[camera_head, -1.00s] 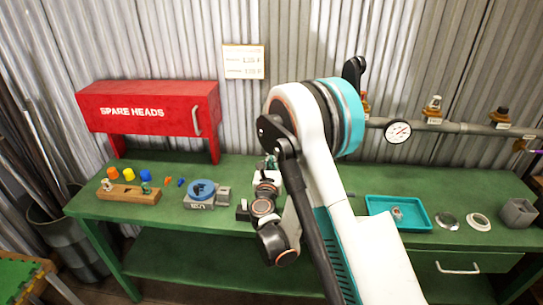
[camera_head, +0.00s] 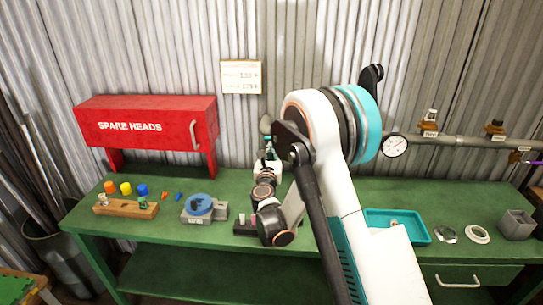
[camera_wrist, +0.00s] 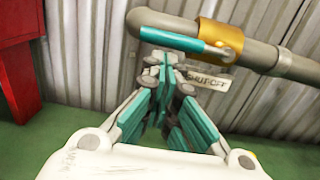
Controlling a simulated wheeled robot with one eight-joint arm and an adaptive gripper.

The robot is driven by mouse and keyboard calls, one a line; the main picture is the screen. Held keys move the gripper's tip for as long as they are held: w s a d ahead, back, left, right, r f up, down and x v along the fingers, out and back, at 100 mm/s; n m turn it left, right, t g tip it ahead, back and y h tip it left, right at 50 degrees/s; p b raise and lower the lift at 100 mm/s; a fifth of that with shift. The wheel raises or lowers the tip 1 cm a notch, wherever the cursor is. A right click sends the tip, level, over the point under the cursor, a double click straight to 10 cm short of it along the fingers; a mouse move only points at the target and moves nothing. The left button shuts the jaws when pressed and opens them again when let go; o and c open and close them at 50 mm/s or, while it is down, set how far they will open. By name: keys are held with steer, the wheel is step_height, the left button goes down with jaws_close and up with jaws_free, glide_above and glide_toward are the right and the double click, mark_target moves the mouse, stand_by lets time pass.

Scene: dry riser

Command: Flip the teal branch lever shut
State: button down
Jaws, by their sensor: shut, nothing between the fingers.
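The teal lever (camera_wrist: 172,38) shows in the wrist view, on a brass valve body (camera_wrist: 222,40) set in a grey pipe (camera_wrist: 258,55). The lever lies roughly along the pipe, its free end toward the pipe's bend. A tag reading SHUT-OFF (camera_wrist: 207,82) hangs just below the valve. My gripper (camera_wrist: 160,58) is shut and empty, its fingertips just below the lever in the picture. I cannot tell whether they touch it. In the head view my arm hides most of this part of the pipe.
A red SPARE HEADS cabinet (camera_head: 150,128) stands left of my gripper. On the green bench (camera_head: 185,243) are a blue-topped fixture (camera_head: 203,208), a wooden block (camera_head: 122,206) and a teal tray (camera_head: 372,230). A gauge (camera_head: 394,146) and brass valves (camera_head: 429,128) sit along the pipe to the right.

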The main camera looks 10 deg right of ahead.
mark_target(269, 139)
steer(key=shift+w+a+r+m, duration=0.15)
steer(key=shift+r+m, duration=0.25)
steer(key=shift+m, duration=0.3)
steer(key=r+m, duration=0.1)
steer(key=m, duration=0.1)
steer(key=r+m, duration=0.1)
steer(key=m, duration=0.1)
steer(key=r+m, duration=0.2)
steer(key=shift+a+r+m, duration=0.1)
steer(key=shift+a+m, duration=0.15)
steer(key=shift+m, duration=0.05)
steer(key=s+d+r+p, duration=0.1)
steer(key=d+r, duration=0.3)
steer(key=r, duration=0.1)
steer(key=shift+r, duration=0.25)
stand_by(0.6)
steer(key=shift+s, duration=0.15)
stand_by(0.5)
